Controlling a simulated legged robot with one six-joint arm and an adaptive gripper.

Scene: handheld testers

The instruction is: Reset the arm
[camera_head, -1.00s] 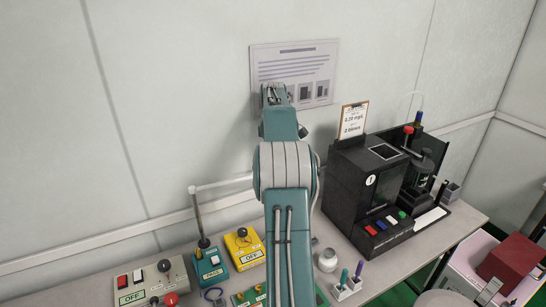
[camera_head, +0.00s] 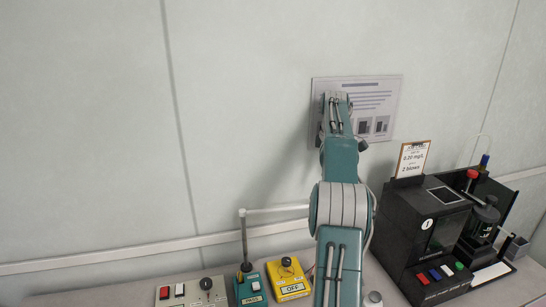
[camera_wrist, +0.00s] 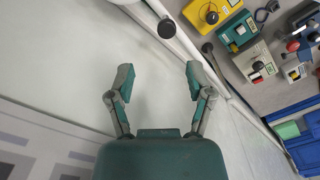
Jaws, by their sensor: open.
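My arm reaches up over the bench towards the wall in the head view, with its wrist end in front of the wall poster (camera_head: 384,97). My gripper (camera_wrist: 160,82) shows in the wrist view with its two fingers wide apart and nothing between them. Pale wall lies behind the fingers, and the bench is off to the upper right. In the head view the fingers are hidden behind my arm.
A black tester (camera_head: 425,235) with coloured buttons stands right of my arm, a clipboard (camera_head: 413,158) on top. The upper wall is clear.

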